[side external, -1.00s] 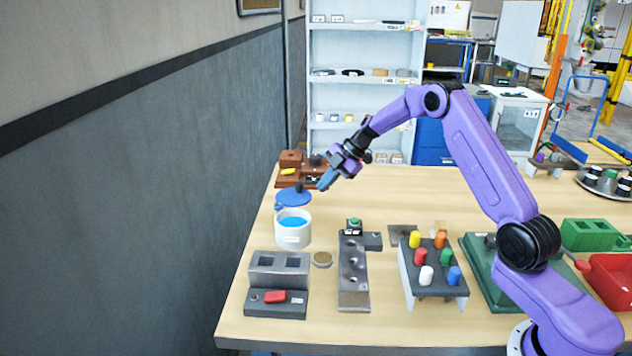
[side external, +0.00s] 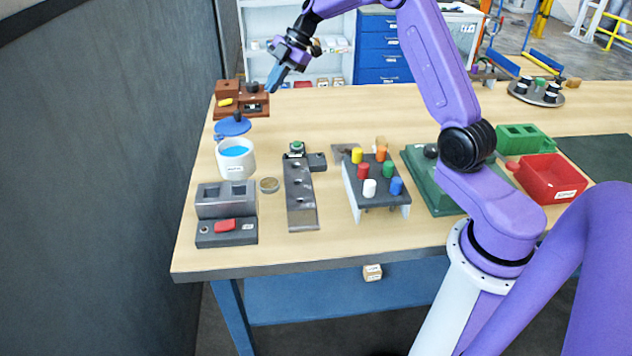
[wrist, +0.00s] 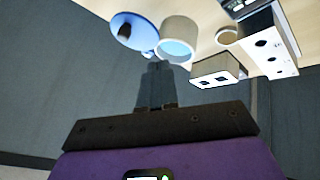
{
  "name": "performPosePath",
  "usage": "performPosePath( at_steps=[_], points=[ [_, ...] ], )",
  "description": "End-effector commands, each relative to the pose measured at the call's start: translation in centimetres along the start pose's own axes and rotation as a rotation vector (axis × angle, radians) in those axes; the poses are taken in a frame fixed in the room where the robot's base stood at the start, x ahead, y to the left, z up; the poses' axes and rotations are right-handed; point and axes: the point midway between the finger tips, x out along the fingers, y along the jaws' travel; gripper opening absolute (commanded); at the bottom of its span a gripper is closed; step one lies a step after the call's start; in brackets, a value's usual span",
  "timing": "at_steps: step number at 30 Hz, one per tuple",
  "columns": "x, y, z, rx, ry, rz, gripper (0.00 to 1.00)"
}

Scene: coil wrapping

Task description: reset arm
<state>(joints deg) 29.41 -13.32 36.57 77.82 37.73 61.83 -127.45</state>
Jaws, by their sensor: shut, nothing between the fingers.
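My gripper (side external: 275,80) is shut and empty. In the side view it is raised above the back left of the table, near the wooden block set, touching nothing. In the wrist view its closed fingers (wrist: 155,75) show in the middle. Beyond them are a white pot with blue inside (wrist: 178,38) and a blue lid with a dark knob (wrist: 135,30). In the side view the white pot (side external: 236,163) stands on the left of the table, and the blue lid (side external: 232,127) lies just behind it.
A brown block set (side external: 240,101) stands at the back left. A grey block with a red piece (side external: 226,215), a metal bar with holes (side external: 300,195) and a rack of coloured pegs (side external: 375,185) stand in front. Green (side external: 524,138) and red (side external: 549,178) bins are at right. The back middle is clear.

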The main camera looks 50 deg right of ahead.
Motion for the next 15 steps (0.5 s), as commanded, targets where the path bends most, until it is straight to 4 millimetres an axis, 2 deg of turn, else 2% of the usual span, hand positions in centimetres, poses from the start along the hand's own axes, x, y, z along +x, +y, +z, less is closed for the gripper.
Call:
performPosePath(
  at_steps=[1,6,11,15],
  points=[
    [0.5,-0.9,-2.4,0.017,-0.001,-0.036,0.0],
    [1.9,-5.1,-9.2,0.119,-0.039,-0.152,0.0],
    [2.4,-10.2,-14.6,0.205,-0.101,-0.238,0.0],
    [2.3,-15.2,-18.1,0.27,-0.171,-0.293,0.0]
  ],
)
